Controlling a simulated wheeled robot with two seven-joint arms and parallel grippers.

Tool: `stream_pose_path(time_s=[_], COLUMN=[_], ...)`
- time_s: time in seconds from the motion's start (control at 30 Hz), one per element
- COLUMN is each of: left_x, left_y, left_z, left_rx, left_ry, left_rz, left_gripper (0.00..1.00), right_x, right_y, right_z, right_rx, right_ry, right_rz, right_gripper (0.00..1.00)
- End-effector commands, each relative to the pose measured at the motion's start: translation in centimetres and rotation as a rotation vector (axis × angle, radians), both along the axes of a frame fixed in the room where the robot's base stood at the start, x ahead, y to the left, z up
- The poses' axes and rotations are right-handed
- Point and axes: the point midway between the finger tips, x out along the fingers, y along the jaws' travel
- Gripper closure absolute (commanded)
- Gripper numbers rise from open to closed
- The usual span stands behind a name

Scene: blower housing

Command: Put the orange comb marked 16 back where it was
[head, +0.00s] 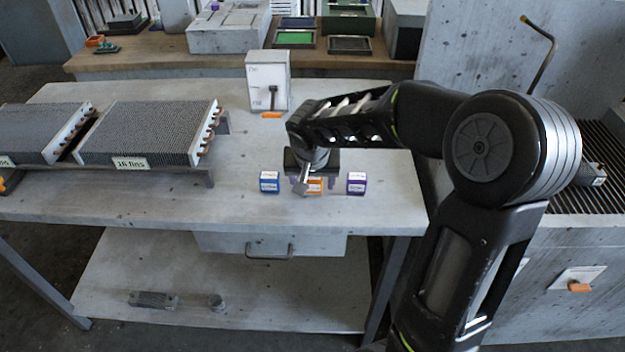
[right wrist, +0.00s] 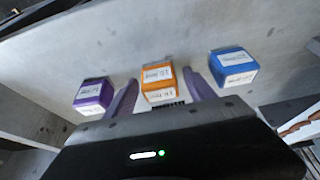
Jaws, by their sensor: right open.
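The orange comb (head: 315,185) stands on the workbench between a blue comb (head: 269,182) and a purple comb (head: 357,183). In the right wrist view the orange comb (right wrist: 158,84) shows two white labels, too blurred to read for certain, and dark teeth at its lower edge. My right gripper (head: 312,182) is open over it, and its fingers (right wrist: 162,93) lie on either side of the orange comb with gaps. The blue comb (right wrist: 234,68) and purple comb (right wrist: 92,95) lie outside the fingers. A coil block (head: 150,130) carries a label reading "16 fins". My left gripper is not in view.
A second coil block (head: 40,130) stands at the left on the same low stand. A white box (head: 268,80) with a small orange piece (head: 271,115) at its foot stands behind the combs. The bench (head: 240,210) in front of them is clear.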

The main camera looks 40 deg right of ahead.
Motion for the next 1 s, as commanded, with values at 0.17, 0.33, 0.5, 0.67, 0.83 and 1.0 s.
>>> stream_pose_path(time_s=[0.17,0.33,0.5,0.67,0.83,1.0], left_x=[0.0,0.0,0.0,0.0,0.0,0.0], left_y=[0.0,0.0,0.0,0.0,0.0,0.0], left_z=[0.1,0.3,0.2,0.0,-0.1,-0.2], left_rx=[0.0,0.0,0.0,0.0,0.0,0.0], left_ry=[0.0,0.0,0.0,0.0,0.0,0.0], left_rz=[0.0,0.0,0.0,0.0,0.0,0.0], left_gripper=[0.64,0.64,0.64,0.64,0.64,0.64], right_x=[0.0,-0.1,-0.9,-2.0,-3.0,-3.6], right_y=[0.0,0.1,0.8,1.6,2.3,2.7], right_z=[0.1,0.9,3.4,6.6,9.6,11.1], right_rx=[0.0,-0.001,-0.001,0.0,0.0,0.0], right_ry=[0.0,-0.003,-0.006,-0.007,-0.005,-0.002], right_rz=[0.0,0.0,0.001,0.001,0.001,0.0], right_gripper=[0.37,0.37,0.37,0.37,0.37,0.37])
